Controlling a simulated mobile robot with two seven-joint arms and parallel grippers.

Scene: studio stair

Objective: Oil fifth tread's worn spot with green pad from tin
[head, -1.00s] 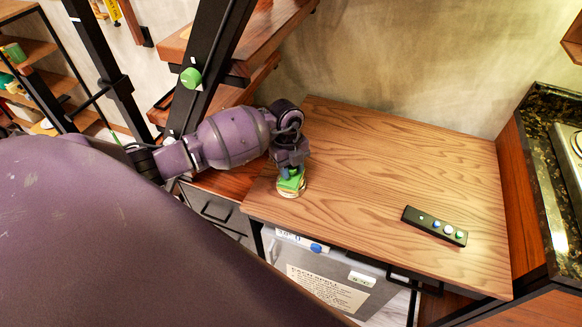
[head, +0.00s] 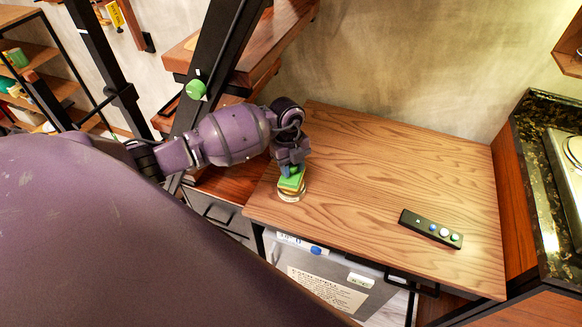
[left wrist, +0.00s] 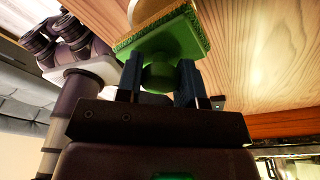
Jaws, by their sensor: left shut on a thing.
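My left gripper (head: 290,170) is shut on the green pad (head: 292,180), holding it by its rounded grip. In the left wrist view the green pad (left wrist: 165,42) sits between the blue fingers (left wrist: 160,78), with a yellowish layer along its far face. In the head view the pad is just above the round tin (head: 291,195) on the wooden worktop; I cannot tell whether they touch. Wooden stair treads (head: 243,52) rise beyond the arm. My right gripper is not in view.
A black remote-like panel (head: 431,229) with coloured buttons lies on the right of the worktop (head: 400,165); the middle is clear. A dark stair beam (head: 215,75) with a green knob (head: 196,89) stands behind my left arm. A stone counter (head: 545,160) is at the right.

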